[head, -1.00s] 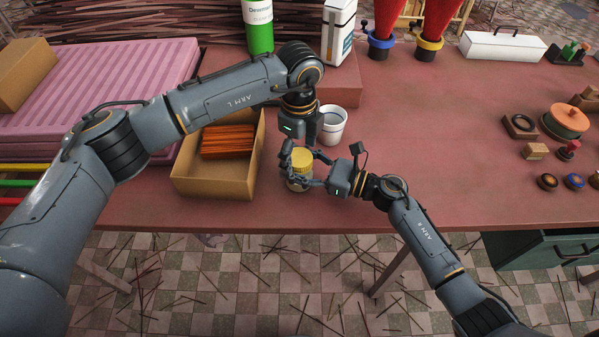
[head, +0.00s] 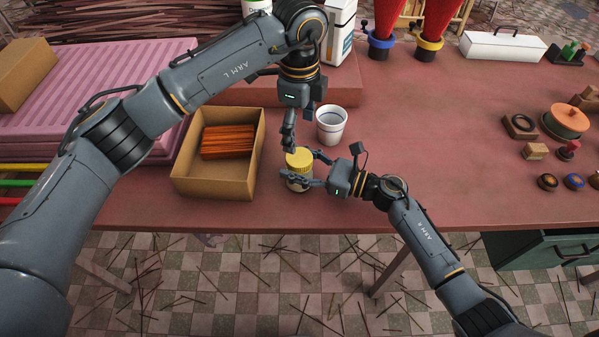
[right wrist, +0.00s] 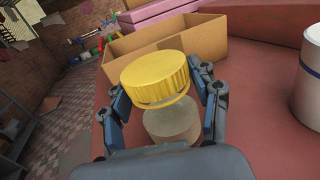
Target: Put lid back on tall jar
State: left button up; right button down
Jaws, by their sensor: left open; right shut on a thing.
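The tall jar (head: 299,185) stands upright near the table's front edge, with pale contents and a dark label band. The ribbed yellow lid (head: 299,158) is on its top; it also shows in the right wrist view (right wrist: 156,76). There a thin rim shows under the lid, and I cannot tell if it is fully seated. My right gripper (head: 304,170) is shut on the jar from the right, fingers on both sides below the lid. My left gripper (head: 289,143) is open and empty, just above and behind the lid, apart from it.
A cardboard box (head: 218,188) with orange sticks is close left of the jar. A white cup (head: 331,126) stands just behind to the right. A raised block (head: 345,88) lies behind my left gripper.

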aim_at(299, 157)
dwell(0.3)
pick_arm(q)
jog(key=shift+f, duration=4)
jog(key=shift+c, duration=0.5)
jog(key=c, duration=1.2)
jog(key=m, duration=0.5)
jog(key=shift+m, duration=0.4)
jog(key=m, duration=0.5)
jog(key=shift+m, duration=0.4)
jog(key=m, duration=0.5)
jog(key=shift+a+m, duration=0.1)
jog(key=shift+m, duration=0.3)
jog(key=m, duration=0.5)
jog(key=shift+f, duration=0.1)
